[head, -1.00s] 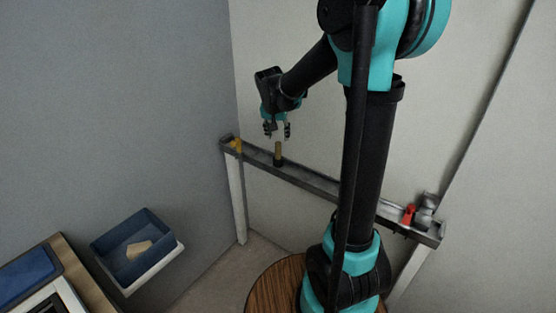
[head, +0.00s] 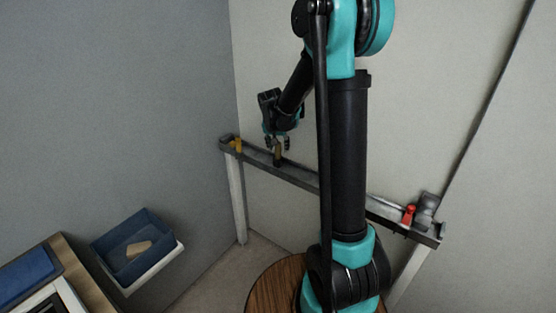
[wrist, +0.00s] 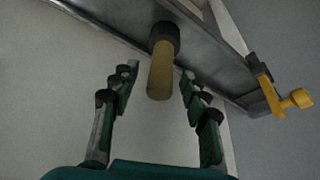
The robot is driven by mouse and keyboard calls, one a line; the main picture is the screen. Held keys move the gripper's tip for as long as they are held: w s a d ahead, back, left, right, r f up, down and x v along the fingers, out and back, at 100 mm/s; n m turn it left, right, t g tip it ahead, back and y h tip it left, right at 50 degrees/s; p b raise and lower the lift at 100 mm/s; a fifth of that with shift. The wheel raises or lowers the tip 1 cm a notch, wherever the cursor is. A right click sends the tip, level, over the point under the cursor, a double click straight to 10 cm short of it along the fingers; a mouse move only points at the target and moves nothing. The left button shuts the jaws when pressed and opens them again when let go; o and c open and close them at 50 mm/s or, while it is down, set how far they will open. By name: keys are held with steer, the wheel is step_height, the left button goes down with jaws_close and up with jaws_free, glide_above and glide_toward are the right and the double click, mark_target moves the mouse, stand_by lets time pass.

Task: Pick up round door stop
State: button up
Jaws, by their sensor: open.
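The round door stop (head: 277,158) appears to be the upright cylinder on the narrow grey ledge (head: 306,178), though its name is not marked. In the wrist view it has a tan shaft (wrist: 160,78) and a dark round base against the ledge. My gripper (head: 277,145) is just above it in the head view, partly covering its top. In the wrist view my gripper (wrist: 159,76) is open, with the shaft between its two fingers and a gap on both sides. I see no contact.
A yellow fitting (wrist: 288,99) sits at the ledge's left end in the head view (head: 238,145). A red item (head: 408,214) and a grey one (head: 427,206) are at its right end. A blue bin (head: 105,250) holds a beige block (head: 138,248). Walls stand close behind the ledge.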

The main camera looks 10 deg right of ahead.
jaws_close()
steer(key=shift+r, duration=0.1)
stand_by(0.5)
